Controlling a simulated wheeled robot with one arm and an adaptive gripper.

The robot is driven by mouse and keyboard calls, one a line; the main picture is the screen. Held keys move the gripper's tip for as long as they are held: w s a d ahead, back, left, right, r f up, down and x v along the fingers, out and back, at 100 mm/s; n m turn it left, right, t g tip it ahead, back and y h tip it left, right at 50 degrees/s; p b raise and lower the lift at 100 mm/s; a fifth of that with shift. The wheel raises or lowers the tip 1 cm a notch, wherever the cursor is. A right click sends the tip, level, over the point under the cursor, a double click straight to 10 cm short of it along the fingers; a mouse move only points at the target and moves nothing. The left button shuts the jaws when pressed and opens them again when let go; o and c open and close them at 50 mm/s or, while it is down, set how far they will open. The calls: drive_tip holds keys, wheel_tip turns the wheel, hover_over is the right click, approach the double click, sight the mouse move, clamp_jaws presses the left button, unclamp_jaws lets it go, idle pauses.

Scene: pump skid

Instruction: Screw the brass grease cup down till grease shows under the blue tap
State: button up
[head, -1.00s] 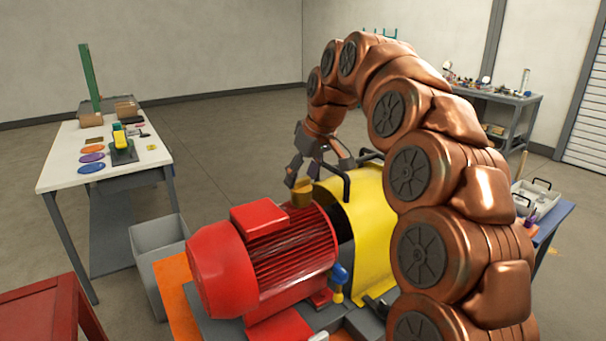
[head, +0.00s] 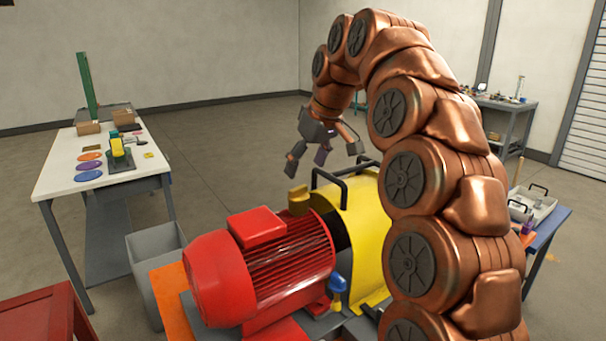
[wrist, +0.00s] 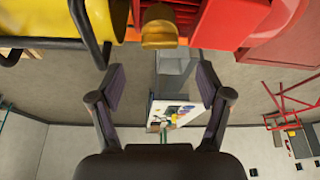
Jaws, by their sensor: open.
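The brass grease cup (head: 299,200) stands at the end of the red motor, next to the yellow guard. It also shows at the top of the wrist view (wrist: 160,28). The blue tap (head: 337,283) is low at the motor's near right side, with a small yellow part under it. I cannot make out grease there. My gripper (head: 325,158) is open and empty, above and a little right of the cup, apart from it. In the wrist view my gripper's fingers (wrist: 160,82) are spread with nothing between them.
The red motor (head: 268,268) and yellow guard (head: 362,225) with black handles fill the middle. A grey bin (head: 155,260) and white table (head: 80,165) stand left. A blue table (head: 552,228) with a grey tray is at right.

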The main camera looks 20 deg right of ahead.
drive_tip(key=shift+v, duration=0.95)
idle(0.5)
drive_tip(key=s+f+m+g, duration=0.2)
drive_tip(key=s+f, duration=0.7)
drive_tip(key=s, duration=0.4)
drive_tip(key=s+a+f+m+g+h, duration=0.1)
drive_tip(key=s+f+g, duration=0.1)
drive_tip(key=s+f, duration=0.7)
drive_tip(key=s+f+m+g+h, duration=0.1)
drive_tip(key=s+f, duration=0.8)
drive_tip(key=s, duration=0.9)
drive_tip(key=shift+a+m+g, duration=0.25)
drive_tip(key=shift+m+g, duration=0.15)
drive_tip(key=shift+m, duration=0.4)
drive_tip(key=shift+c, duration=0.4)
